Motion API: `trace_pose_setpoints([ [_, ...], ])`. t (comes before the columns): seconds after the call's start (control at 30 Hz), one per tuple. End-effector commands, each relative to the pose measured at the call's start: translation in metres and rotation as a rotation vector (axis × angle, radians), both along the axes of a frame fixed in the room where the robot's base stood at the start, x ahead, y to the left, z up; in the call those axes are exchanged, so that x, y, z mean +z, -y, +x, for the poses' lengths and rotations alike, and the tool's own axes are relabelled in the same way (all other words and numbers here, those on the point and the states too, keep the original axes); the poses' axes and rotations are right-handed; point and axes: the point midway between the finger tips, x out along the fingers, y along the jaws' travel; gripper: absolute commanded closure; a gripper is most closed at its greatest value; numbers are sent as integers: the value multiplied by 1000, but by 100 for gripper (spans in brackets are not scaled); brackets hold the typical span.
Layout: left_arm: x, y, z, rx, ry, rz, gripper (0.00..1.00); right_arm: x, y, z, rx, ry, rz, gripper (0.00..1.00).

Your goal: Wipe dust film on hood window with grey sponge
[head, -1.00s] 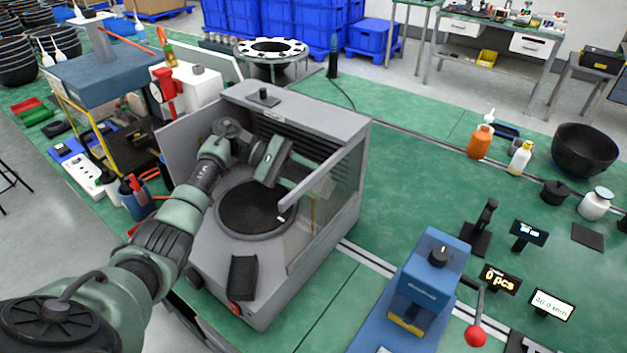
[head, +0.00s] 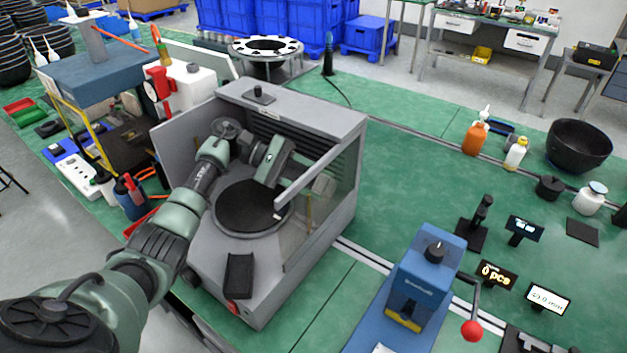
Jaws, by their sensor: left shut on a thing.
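The grey hood (head: 262,104) stands on the green bench with its front open. Its clear hood window (head: 297,235) is the side pane on the right, with a pale grey bar along its upper edge. My left arm reaches in through the open front. My left gripper (head: 308,180) is inside, above the round black plate, and points right at the window's inner side. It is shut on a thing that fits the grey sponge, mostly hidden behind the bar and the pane. I cannot tell whether it touches the pane. The dust film is not clearly visible. My right gripper is out of view.
A black plate (head: 249,208) lies on the hood floor below the gripper. A blue press (head: 424,285) with a red-knobbed lever stands at front right. Bottles and a black bowl (head: 579,146) are at far right.

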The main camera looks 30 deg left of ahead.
Motion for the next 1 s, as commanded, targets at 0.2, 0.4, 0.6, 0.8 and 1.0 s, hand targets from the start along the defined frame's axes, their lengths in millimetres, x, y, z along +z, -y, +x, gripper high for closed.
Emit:
trace_pose_setpoints([
  [0.2, 0, 5, -1, -1, 0, 0, 100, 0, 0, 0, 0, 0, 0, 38],
  [0.4, -1, 4, -6, 0, -1, 1, 100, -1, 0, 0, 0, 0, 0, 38],
  [0.6, -1, 1, -24, -1, -2, 1, 100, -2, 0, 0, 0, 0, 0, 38],
  [0.8, -1, -2, -38, -1, 0, 1, 100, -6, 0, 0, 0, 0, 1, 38],
  [1.0, -1, -3, -44, 0, -1, 1, 100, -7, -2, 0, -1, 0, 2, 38],
])
